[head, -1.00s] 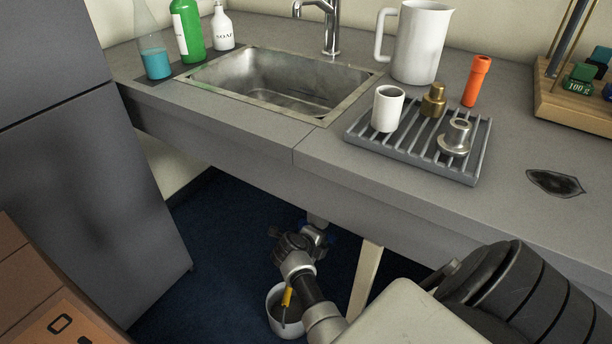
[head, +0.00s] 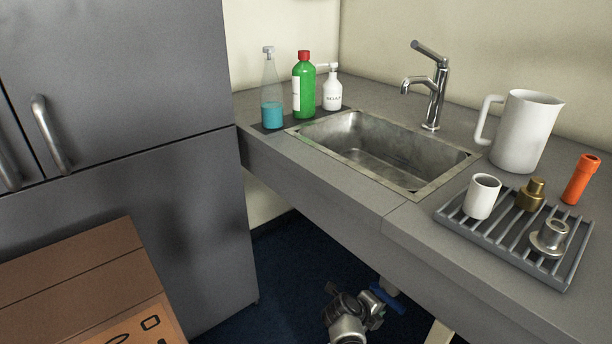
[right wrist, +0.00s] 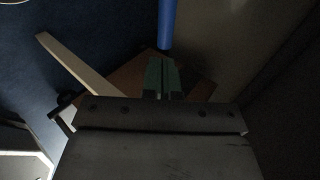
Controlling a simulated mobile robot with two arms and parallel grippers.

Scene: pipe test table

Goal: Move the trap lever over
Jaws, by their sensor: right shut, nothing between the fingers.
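The trap lever, a blue bar, shows under the counter in the head view (head: 387,300), beside a pale pipe below the sink. In the right wrist view a blue bar, seemingly this lever (right wrist: 166,25), comes down from the top edge. My right gripper (right wrist: 161,68) is shut and empty, its green-grey fingers together just below the bar's end in the picture. I cannot tell whether they touch it. In the head view my right wrist (head: 348,313) is under the counter, left of the lever; its fingers are hidden. My left gripper is not in view.
The counter (head: 395,222) overhangs my right arm. On it are a sink (head: 450,178), faucet (head: 436,90), bottles, a white pitcher (head: 525,130) and a rack (head: 505,240). A grey cabinet (head: 150,190) and a cardboard box (head: 90,265) stand left. Dark blue floor (head: 290,285) lies between.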

